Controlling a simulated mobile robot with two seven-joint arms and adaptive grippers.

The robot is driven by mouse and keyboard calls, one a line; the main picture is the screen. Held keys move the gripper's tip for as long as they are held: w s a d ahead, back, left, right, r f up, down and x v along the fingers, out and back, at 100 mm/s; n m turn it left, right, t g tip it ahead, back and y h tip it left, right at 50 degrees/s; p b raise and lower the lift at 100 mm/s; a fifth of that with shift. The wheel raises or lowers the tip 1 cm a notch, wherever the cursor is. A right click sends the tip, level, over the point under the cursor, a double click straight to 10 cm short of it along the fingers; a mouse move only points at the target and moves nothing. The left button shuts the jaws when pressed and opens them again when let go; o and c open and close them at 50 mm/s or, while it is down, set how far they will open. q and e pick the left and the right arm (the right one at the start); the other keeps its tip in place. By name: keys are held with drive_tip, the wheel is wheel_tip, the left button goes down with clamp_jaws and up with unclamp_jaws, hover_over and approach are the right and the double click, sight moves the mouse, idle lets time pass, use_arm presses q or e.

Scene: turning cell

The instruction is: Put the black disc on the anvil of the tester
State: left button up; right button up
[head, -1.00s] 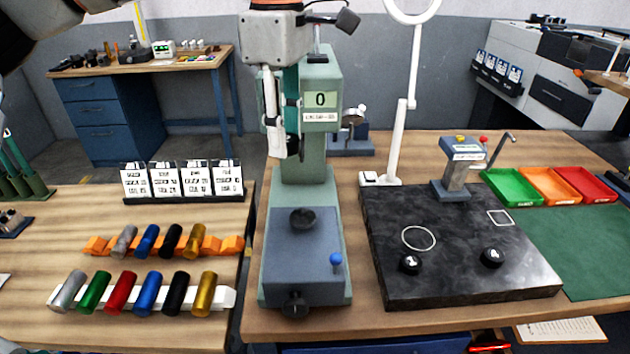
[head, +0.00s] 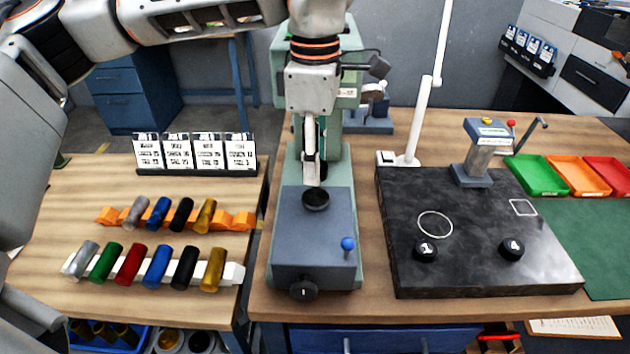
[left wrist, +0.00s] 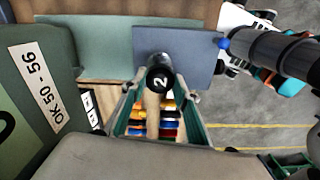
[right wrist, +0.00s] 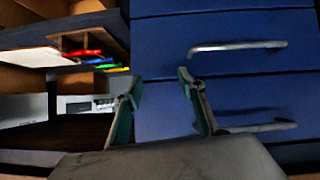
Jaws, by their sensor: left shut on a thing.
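The black disc (left wrist: 158,80), marked 2, is between the fingertips of my left gripper (left wrist: 160,92) in the left wrist view. In the head view my left gripper (head: 313,172) points down over the tester (head: 357,190), just above its round dark anvil (head: 316,199). The disc is mostly hidden there by the fingers, a dark edge showing beside them. I cannot tell whether it touches the anvil. My right gripper (right wrist: 163,92) is open and empty in front of blue drawers; it is out of the head view.
Black discs marked 1 (head: 425,249) and 4 (head: 511,248) lie on a dark stone plate (head: 470,280) at right. A blue-knobbed lever (head: 348,244) stands right of the anvil. Coloured cylinders lie on a white rack (head: 232,273) and an orange rack (head: 245,220) at left.

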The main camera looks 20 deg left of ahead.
sight(315, 197)
use_arm(q)
drive_tip(key=shift+f, duration=2.55)
drive_tip(key=shift+f, duration=0.1)
drive_tip(key=o, duration=1.3)
drive_tip(key=shift+c, duration=0.2)
wheel_tip(315, 197, up, 12)
drive_tip(key=shift+r, duration=0.15)
